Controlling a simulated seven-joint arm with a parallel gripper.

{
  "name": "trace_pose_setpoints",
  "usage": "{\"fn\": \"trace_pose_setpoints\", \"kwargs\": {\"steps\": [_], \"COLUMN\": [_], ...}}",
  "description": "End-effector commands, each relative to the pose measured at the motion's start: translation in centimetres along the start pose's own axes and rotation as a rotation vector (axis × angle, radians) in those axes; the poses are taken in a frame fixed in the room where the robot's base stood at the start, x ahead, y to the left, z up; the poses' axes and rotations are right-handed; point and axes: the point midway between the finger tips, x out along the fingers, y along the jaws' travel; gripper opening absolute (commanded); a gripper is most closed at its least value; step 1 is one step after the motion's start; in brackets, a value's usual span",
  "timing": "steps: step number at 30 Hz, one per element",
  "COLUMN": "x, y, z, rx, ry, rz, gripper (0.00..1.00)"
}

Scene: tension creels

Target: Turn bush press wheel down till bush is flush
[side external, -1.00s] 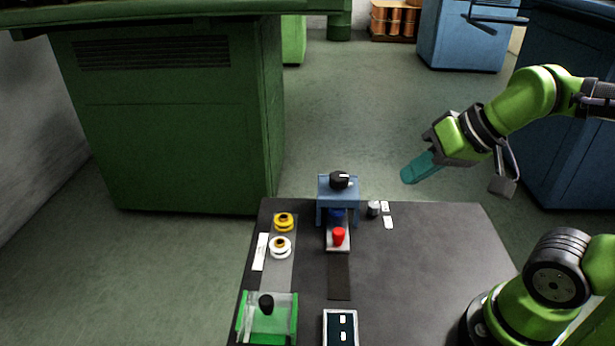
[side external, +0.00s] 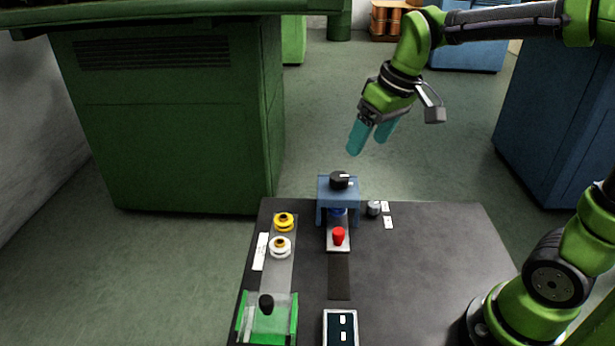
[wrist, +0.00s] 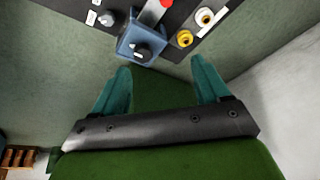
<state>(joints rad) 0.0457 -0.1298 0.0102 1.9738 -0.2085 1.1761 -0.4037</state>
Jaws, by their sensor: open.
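The bush press (side external: 325,190) is a blue frame at the back edge of the dark table. A black wheel (side external: 339,180) with a white mark sits on its top. A dark blue part (side external: 338,212) shows under the frame; whether the bush is flush cannot be made out. My gripper (side external: 368,147), with teal fingers, is open and empty, above and a little right of the wheel. In the wrist view the wheel (wrist: 142,52) and press lie beyond the open fingers (wrist: 162,75), apart from them.
A red knob (side external: 339,236) stands in front of the press. Yellow (side external: 284,221) and white (side external: 280,246) spools sit at left, a green fixture (side external: 267,320) at front left. A small grey cylinder (side external: 374,208) and white labels stand right of the press. The table's right side is clear.

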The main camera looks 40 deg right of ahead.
Motion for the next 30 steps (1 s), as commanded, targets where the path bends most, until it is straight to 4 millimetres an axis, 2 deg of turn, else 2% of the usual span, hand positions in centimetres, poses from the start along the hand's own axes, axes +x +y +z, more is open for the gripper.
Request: {"fn": "trace_pose_setpoints", "kwargs": {"steps": [1,6,9,12,15,20,25,30], "x": [0.8,2.7,3.0,2.1,0.8,0.9,2.7,6.1], "y": [0.6,2.6,3.4,3.6,3.5,3.4,3.5,3.8], "z": [-2.0,-7.3,-9.4,-10.6,-10.7,-10.2,-9.6,-8.5], "rx": [-0.089,-0.465,-0.678,-0.844,-0.957,-1.036,-1.043,-1.041], "ry": [-0.049,-0.206,-0.270,-0.297,-0.304,-0.320,-0.322,-0.323], "rz": [0.011,0.016,-0.005,-0.028,-0.048,-0.081,-0.083,-0.085], "gripper": [0.75,0.75,0.75,0.75,0.75,0.75,0.75,0.75]}}
